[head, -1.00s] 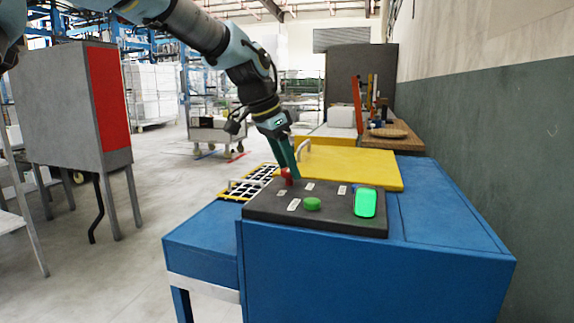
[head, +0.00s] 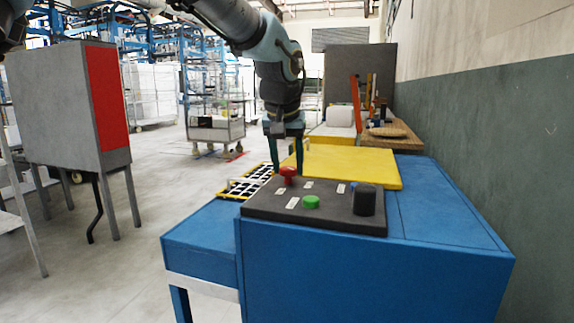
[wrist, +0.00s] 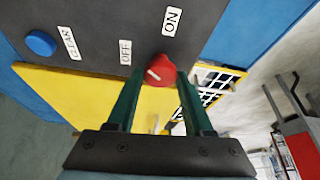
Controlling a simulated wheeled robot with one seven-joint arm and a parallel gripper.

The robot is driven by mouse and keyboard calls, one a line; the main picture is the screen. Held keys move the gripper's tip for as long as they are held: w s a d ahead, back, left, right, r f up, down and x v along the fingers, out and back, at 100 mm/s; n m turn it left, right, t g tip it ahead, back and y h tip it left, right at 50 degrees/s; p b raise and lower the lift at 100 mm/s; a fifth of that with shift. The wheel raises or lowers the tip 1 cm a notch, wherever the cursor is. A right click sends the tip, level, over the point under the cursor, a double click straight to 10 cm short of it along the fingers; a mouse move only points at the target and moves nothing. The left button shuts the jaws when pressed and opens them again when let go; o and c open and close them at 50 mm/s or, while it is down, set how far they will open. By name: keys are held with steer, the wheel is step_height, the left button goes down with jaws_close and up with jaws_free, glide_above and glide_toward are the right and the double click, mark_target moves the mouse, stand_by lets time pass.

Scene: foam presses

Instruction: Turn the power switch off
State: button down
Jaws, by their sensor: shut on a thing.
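The red power switch (head: 288,172) is a round knob at the back left of the dark control panel (head: 330,221). In the wrist view the red knob (wrist: 161,69) sits by the white OFF label (wrist: 125,52) and ON label (wrist: 171,21). A pale line on the knob slants towards the OFF side. My gripper (head: 287,168) points down over the knob, its green fingers on either side. In the wrist view my gripper (wrist: 160,77) is shut on the knob. The indicator lamp (head: 364,200) at the panel's right is dark.
A green button (head: 311,202) stands at the panel's front, and a blue button (wrist: 41,43) is by the CLEAR label. The yellow lid (head: 350,165) lies behind the panel, a black grid (head: 243,184) to its left. Open floor lies left of the blue machine.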

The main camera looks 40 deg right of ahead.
steer(key=n+t+y, duration=0.1)
steer(key=n, duration=0.2)
steer(key=shift+s+d+n, duration=0.1)
steer(key=shift+n, duration=0.3)
steer(key=shift+n+y, duration=0.8)
steer(key=shift+n, duration=1.1)
steer(key=shift+t, duration=0.3)
steer(key=shift+c, duration=1.4)
jaws_free()
steer(key=d+v, duration=0.1)
steer(key=v, duration=0.9)
steer(key=shift+a+r, duration=0.4)
steer(key=shift+s, duration=0.1)
